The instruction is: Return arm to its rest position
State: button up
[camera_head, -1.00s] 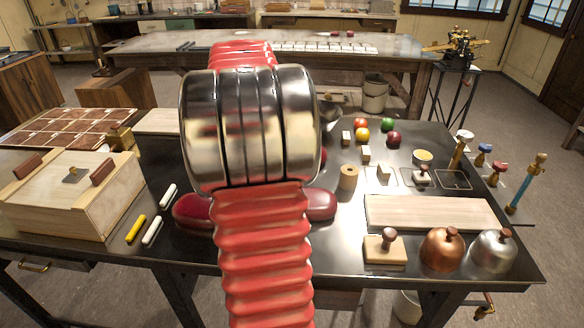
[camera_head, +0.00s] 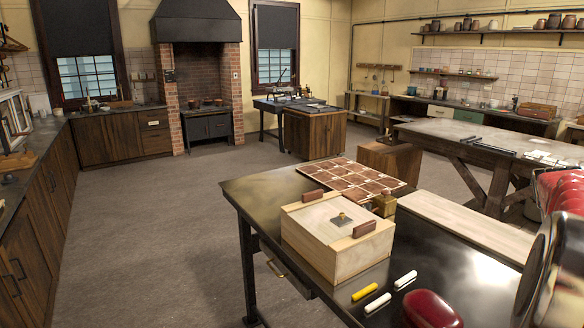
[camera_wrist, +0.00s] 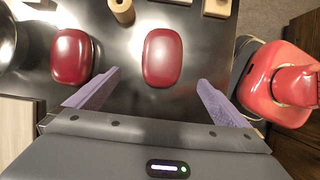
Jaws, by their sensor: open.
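My arm shows only in part at the right edge of the head view, with red ribbed sleeve and a shiny metal joint. My gripper (camera_wrist: 159,76) is open in the wrist view, its two purple fingers spread wide with nothing held. It points down over the dark table (camera_wrist: 135,105). A red rounded pad (camera_wrist: 162,58) shows between the fingertips in the picture, and a second red pad (camera_wrist: 72,56) lies left of the left finger. I cannot tell the height above them. One red pad (camera_head: 432,310) also shows at the bottom of the head view. The gripper is outside the head view.
A brown tiled tray (camera_head: 352,178) and a pale board (camera_head: 465,225) lie behind. A wooden spool (camera_wrist: 122,10) is beyond the pads. The floor at left is clear.

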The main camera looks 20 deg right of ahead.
jog(key=w+a+f+m+t, duration=0.2)
jog(key=w+a+m, duration=0.2)
jog(key=a, duration=0.6)
jog(key=w+a+f+m+t, duration=0.3)
jog(key=w+a+m, duration=0.15)
jog(key=a, duration=0.45)
jog(key=s+a+r+n+t+y, duration=0.1)
jog(key=a+n+t, duration=0.3)
jog(key=a, duration=2.4)
jog(key=shift+s+r+n+t+y, duration=0.3)
jog(key=shift+s+r+n+t, duration=0.1)
jog(key=shift+r+n, duration=0.25)
jog(key=shift+a, duration=0.1)
jog(key=shift+c, duration=0.6)
